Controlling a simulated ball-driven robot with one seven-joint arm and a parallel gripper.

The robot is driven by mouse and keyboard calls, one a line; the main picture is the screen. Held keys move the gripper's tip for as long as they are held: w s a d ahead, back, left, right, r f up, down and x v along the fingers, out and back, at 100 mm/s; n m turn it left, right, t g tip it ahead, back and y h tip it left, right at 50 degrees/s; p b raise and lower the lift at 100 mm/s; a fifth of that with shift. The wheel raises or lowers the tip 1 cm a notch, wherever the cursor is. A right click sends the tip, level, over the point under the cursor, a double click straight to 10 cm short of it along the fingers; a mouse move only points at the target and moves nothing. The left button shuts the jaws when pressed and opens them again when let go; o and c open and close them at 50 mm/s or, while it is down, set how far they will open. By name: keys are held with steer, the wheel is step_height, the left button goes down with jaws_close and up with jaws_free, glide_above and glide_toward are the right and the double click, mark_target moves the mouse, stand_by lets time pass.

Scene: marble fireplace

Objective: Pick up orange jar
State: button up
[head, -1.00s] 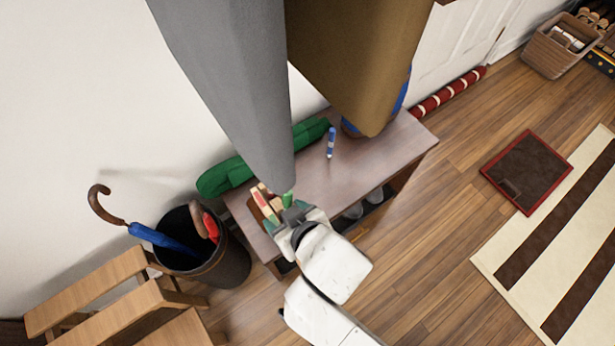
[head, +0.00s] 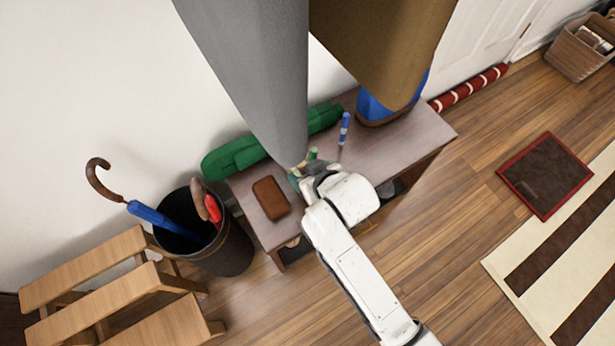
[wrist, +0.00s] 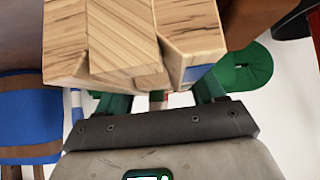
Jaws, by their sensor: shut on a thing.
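No orange jar shows in either view. My gripper (head: 303,170) is above the dark wooden bench (head: 372,150), and its fingers are partly hidden by my wrist. In the wrist view my gripper (wrist: 160,97) is shut on a bundle of pale wooden blocks (wrist: 125,40), one with a blue patch. The blocks fill the upper middle of that view and hide the fingertips. In the head view only small bits of the bundle show.
A brown case (head: 270,198) lies on the bench's left end. A green roll (head: 235,157) lies along the wall, and a blue-and-white tube (head: 344,128) stands near my gripper. Grey cloth (head: 255,80) and brown cloth (head: 380,45) hang overhead. A dark umbrella bin (head: 225,250) stands left.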

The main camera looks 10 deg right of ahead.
steer(key=shift+f, duration=0.95)
steer(key=shift+f, duration=0.15)
steer(key=o, duration=1.5)
steer(key=shift+s, duration=0.1)
steer(key=shift+s+r, duration=0.2)
steer(key=shift+r, duration=0.15)
steer(key=p+v, duration=0.3)
steer(key=v, duration=0.8)
steer(key=shift+s+r, duration=0.1)
steer(key=shift+s, duration=0.05)
steer(key=shift+d, duration=0.1)
